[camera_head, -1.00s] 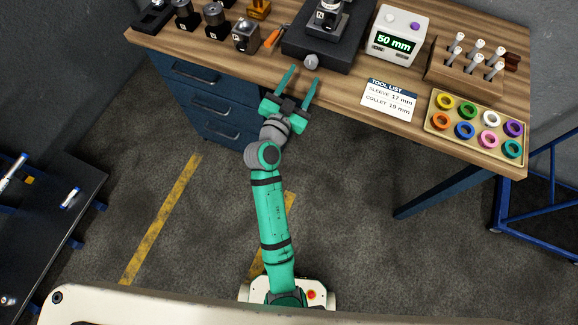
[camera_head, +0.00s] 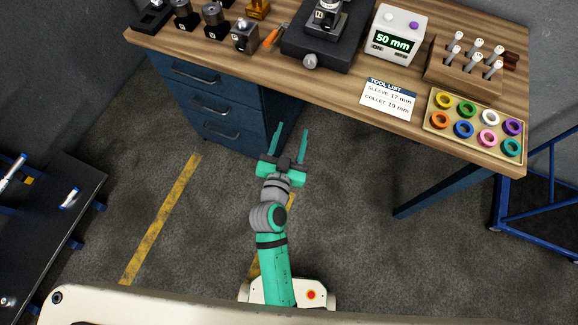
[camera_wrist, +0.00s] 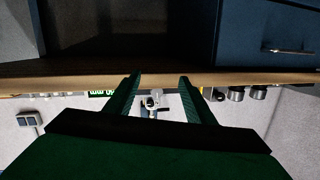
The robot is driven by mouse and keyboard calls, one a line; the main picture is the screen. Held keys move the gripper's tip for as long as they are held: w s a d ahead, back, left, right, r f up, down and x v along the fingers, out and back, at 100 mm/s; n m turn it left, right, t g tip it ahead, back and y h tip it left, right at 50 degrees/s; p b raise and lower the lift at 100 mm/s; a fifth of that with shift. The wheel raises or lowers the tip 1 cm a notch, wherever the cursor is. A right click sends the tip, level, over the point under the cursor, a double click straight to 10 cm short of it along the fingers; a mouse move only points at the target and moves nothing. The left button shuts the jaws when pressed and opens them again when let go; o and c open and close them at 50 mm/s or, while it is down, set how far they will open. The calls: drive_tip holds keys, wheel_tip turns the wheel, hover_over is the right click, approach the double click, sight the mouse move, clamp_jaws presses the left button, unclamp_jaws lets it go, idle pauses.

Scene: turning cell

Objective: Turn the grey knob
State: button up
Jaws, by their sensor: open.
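The grey knob (camera_head: 310,61) is a round cap on the front side of a dark fixture (camera_head: 335,47) near the table's front edge. My gripper (camera_head: 293,128) is in front of the table, apart from the knob, with its two green fingers spread and pointing towards the table. Nothing is between the fingers. In the wrist view my gripper (camera_wrist: 160,78) also shows open, facing the wooden table edge (camera_wrist: 240,80). A small pale round shape shows beyond the fingers there; I cannot tell if it is the knob.
A display box (camera_head: 395,37) reads 50 mm. A tool list card (camera_head: 389,99), a tray of coloured rings (camera_head: 433,124) and a wooden rack (camera_head: 440,73) stand to the right. Several dark blocks and an orange-handled tool (camera_head: 271,38) are left. Blue drawers (camera_head: 208,102) are below the table.

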drive_tip(key=s+f+n+y, duration=0.2)
drive_tip(key=s+f, duration=0.1)
drive_tip(key=s, duration=0.5)
drive_tip(key=shift+s+f+g, duration=0.25)
drive_tip(key=shift+f+g, duration=0.1)
drive_tip(key=shift+g, duration=0.05)
drive_tip(key=shift+d, duration=0.1)
